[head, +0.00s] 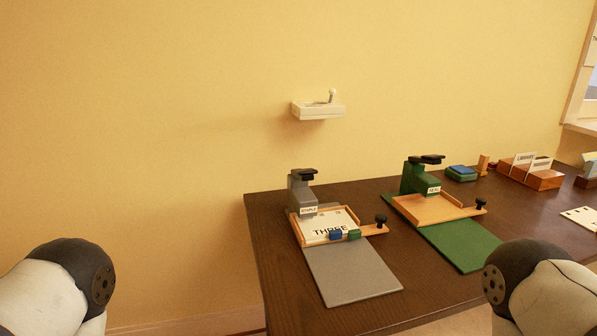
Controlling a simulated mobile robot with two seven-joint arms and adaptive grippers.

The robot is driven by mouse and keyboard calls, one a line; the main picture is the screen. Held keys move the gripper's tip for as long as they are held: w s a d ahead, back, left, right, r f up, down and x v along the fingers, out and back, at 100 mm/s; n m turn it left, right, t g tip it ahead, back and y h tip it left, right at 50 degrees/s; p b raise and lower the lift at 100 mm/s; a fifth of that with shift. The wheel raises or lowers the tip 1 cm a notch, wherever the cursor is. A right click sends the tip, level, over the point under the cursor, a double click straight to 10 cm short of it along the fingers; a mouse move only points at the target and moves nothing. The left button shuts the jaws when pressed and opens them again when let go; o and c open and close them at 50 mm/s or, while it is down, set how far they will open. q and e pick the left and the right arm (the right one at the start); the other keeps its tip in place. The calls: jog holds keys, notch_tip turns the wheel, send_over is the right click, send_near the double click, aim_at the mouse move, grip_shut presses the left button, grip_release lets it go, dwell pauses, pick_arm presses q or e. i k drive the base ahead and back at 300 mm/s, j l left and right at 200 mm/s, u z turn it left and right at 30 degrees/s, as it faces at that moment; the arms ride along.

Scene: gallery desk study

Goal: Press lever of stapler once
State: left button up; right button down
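The grey stapler (302,194) stands upright at the left end of the dark desk, with a small label that seems to read "STAPLE". Its black lever (304,174) sits on top. In front of it an orange tray (373,230) with a black knob holds a white sheet (318,224) marked "THREE". A blue block (336,235) and a green block (355,235) sit at the tray's front edge. Parts of my two arms show at the lower left and lower right, apart from the stapler. Neither gripper is in view.
A similar green device (417,179) with its own orange tray (432,208) stands to the right. A grey mat (350,272) and a green mat (462,245) lie in front. A wooden card holder (530,176) is farther right. A white shelf (318,111) hangs on the wall.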

aim_at(306, 174)
jog(key=i+l+u, duration=0.35)
jog(key=l, duration=0.3)
jog(key=i+l+u, duration=0.15)
jog(key=i+l, duration=0.1)
jog(key=l, duration=0.05)
